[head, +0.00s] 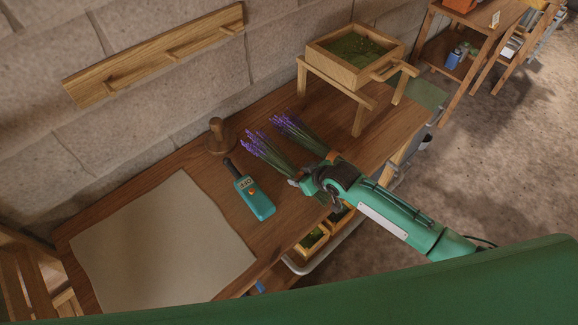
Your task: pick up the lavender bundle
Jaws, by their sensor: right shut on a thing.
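Two lavender bundles with purple heads and green stems are on the wooden table in the head view. The nearer lavender bundle (268,152) points its heads up and left, and its stems run into my right gripper (297,180). The right gripper is shut on these stems, low over the table; its fingertips are small and partly hidden by the hand. The other lavender bundle (297,132) lies just beyond, its stem ends close to the hand. I cannot tell whether the held bundle still touches the table. My left gripper is not in view.
A teal handheld device (254,198) lies left of the gripper. A beige cloth (160,245) covers the table's left. A raised wooden tray (330,63) with greenery stands at the back right. Small herb crates (314,241) sit below the front edge.

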